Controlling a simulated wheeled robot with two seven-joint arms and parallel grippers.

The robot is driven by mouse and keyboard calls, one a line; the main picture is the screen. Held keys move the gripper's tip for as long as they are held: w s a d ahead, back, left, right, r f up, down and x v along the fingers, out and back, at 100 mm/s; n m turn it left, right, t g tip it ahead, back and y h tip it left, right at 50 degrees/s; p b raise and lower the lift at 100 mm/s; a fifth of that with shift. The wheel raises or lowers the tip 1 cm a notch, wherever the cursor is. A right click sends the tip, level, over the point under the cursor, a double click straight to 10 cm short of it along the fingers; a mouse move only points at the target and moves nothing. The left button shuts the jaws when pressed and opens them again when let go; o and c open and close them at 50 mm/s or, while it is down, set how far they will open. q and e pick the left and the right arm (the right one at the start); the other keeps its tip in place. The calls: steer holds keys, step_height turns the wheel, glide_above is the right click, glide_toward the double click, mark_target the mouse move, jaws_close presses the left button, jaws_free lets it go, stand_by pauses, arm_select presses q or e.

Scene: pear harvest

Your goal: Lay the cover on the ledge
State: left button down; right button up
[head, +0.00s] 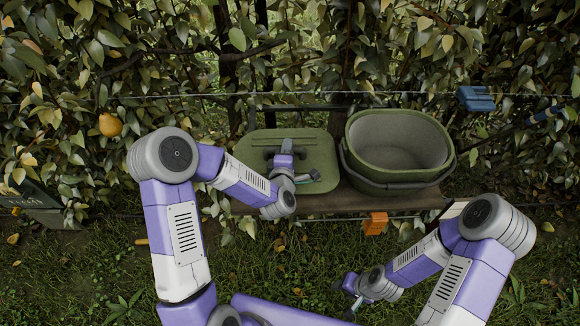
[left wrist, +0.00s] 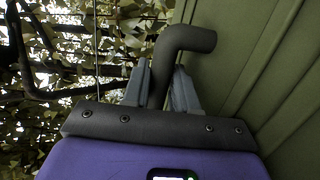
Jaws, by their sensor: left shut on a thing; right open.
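The green oval cover (head: 318,150) is over the left part of the wooden ledge (head: 325,203), left of the open green bin (head: 398,150). I cannot tell whether it touches the ledge. My left gripper (head: 285,152) is above the cover, shut on its dark handle. In the left wrist view the fingers (left wrist: 168,88) close on the bent handle bar (left wrist: 188,40), with the cover's ribbed green face (left wrist: 270,70) at right. My arm hides part of the cover and ledge. My right gripper (head: 347,298) is open and empty, low over the grass in front of the ledge.
Leafy branches and wires fill the back. An orange block (head: 375,223) is at the ledge's front edge. A blue object (head: 476,98) is at upper right. A dark crate (head: 42,208) stands at far left. Grass in front is mostly clear.

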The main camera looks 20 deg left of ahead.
arm_select(q)
step_height(320, 180, down, 6)
steer(key=shift+f+b, duration=0.2)
steer(key=shift+b, duration=0.7)
steer(key=shift+r, duration=0.15)
steer(key=shift+f, duration=0.2)
steer(key=c, duration=0.9)
jaws_free()
